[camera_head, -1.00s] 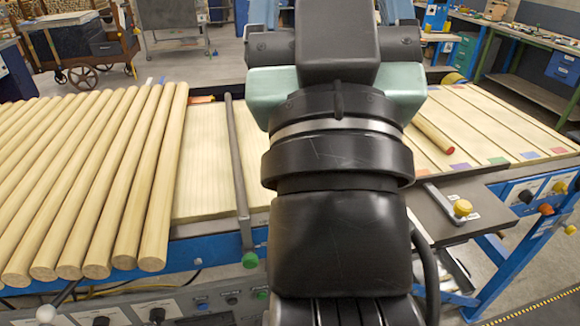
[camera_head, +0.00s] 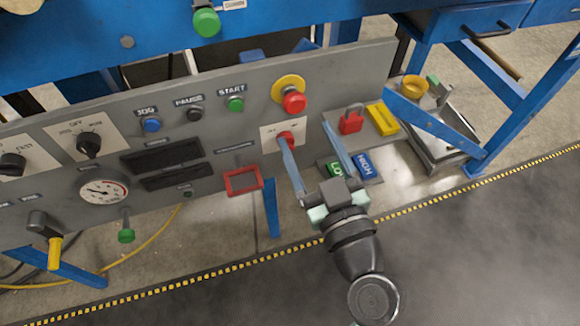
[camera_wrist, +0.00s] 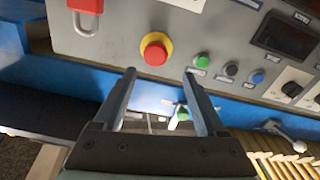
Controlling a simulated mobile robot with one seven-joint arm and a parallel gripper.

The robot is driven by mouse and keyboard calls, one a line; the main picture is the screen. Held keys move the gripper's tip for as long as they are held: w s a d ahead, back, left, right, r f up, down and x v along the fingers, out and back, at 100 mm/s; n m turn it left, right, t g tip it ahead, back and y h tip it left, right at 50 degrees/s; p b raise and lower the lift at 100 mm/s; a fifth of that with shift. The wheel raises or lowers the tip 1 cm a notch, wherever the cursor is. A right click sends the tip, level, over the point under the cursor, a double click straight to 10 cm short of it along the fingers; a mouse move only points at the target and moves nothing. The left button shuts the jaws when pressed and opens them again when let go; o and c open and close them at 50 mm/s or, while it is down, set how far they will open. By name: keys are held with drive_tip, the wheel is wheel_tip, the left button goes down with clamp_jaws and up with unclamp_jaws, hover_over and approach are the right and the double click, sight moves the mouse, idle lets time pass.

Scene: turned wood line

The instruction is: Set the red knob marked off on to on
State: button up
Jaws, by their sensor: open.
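The red knob (camera_head: 284,135) sits on a white plate (camera_head: 268,140) on the grey control panel, below the red mushroom button. The plate's small lettering is hard to read, so I cannot tell the setting. My gripper (camera_head: 305,132) is open and empty, its fingers reaching up toward the panel. The left fingertip overlaps the knob's lower part in the head view; I cannot tell whether they touch. The right finger is to the right of the knob. In the wrist view my open gripper (camera_wrist: 160,75) shows below the red mushroom button (camera_wrist: 156,49); the knob is not visible there.
The red mushroom button (camera_head: 293,102) has a yellow collar. Start (camera_head: 235,104), pause (camera_head: 195,114) and jog (camera_head: 151,124) buttons are to its left. A red padlock (camera_head: 351,119) and yellow block (camera_head: 382,118) are close right of my gripper. A red frame (camera_head: 243,180) is lower left.

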drive_tip(key=s+d+f+b, duration=0.1)
drive_tip(key=s+f+b, duration=0.3)
drive_tip(key=f, duration=0.9)
drive_tip(key=x, duration=1.3)
drive_tip(key=shift+m, duration=0.4)
drive_tip(key=shift+d, duration=0.1)
clamp_jaws()
